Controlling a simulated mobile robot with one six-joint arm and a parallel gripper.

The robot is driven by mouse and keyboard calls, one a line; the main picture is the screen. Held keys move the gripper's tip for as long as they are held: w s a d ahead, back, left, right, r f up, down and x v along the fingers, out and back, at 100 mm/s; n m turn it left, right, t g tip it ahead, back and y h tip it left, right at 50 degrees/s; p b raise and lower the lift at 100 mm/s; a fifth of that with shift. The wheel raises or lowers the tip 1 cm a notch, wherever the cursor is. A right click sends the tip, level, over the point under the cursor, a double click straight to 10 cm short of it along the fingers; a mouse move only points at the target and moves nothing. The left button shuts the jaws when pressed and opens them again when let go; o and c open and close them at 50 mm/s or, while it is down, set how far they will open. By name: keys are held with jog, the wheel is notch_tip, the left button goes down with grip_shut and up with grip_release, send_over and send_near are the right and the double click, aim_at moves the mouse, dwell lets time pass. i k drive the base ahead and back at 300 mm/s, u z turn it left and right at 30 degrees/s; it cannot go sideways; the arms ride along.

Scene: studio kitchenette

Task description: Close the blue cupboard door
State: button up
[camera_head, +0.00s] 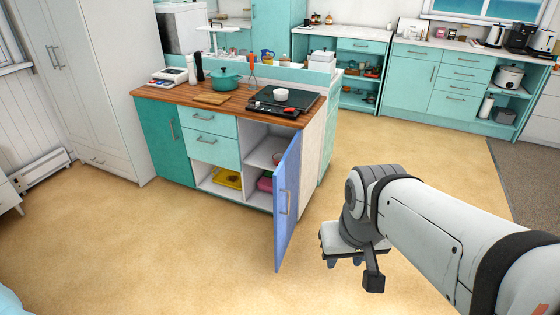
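The blue cupboard door (287,203) stands wide open at the right end of the island unit, swung out toward the viewer. A metal bar handle (289,201) is on the face turned to the right. The cupboard's inside (262,160) shows shelves, with a pink item low down partly hidden by the door. My gripper (352,266) is in front and to the right of the door, apart from it, pointing down over the floor. Its fingers show only in part, and nothing is visibly held; whether they are open or shut is unclear.
The island's wooden worktop (225,100) carries a teal pot (225,77), a hob (284,103) and other kitchenware. An open lower compartment holds a yellow item (228,178). A white wardrobe (90,80) stands at left. The floor (190,250) before the island is clear.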

aim_at(286, 177)
jog(key=z, duration=0.05)
jog(key=i, duration=1.2)
jog(key=z, duration=0.2)
